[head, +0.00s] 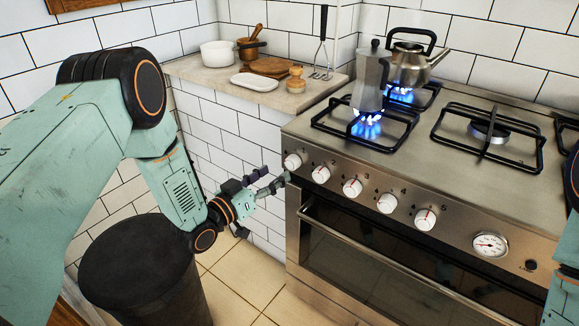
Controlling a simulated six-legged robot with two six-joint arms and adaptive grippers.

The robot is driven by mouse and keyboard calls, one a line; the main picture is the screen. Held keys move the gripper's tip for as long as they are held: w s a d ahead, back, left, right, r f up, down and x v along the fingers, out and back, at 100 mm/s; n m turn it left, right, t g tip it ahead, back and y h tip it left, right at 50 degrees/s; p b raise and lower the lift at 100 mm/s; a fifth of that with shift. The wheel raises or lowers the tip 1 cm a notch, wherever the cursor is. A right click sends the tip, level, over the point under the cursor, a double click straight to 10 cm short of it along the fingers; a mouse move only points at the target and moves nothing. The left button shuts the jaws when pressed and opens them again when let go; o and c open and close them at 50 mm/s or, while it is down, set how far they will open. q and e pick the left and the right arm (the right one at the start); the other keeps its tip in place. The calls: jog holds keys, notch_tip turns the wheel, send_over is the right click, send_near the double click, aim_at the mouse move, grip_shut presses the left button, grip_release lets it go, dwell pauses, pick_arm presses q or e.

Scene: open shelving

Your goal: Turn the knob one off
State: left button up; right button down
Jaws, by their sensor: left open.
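The stove (460,215) has a row of white knobs with red marks along its steel front panel. The leftmost knob, which I take as knob one (292,161), sits at the panel's left end. My left gripper (272,179) is open and empty, just left of and below this knob. Its fingertips are close to the panel's left edge; I cannot tell whether they touch it. Blue flames burn under the moka pot (370,82) on the front left burner and under the steel kettle (410,65) behind it. My right gripper is out of view.
A dark round bin (140,265) stands on the floor below my left arm. A counter (205,72) left of the stove holds a white pot (217,54), a white dish (255,82) and wooden boards (272,66). The oven handle (375,265) runs below the knobs.

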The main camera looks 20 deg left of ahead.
aim_at(288, 164)
pick_arm(q)
jog(key=b+x, duration=0.1)
jog(key=x, duration=0.3)
jog(key=shift+w+f, duration=0.15)
jog(key=shift+f, duration=0.05)
jog(key=shift+x, duration=0.75)
jog(key=shift+c, duration=0.4)
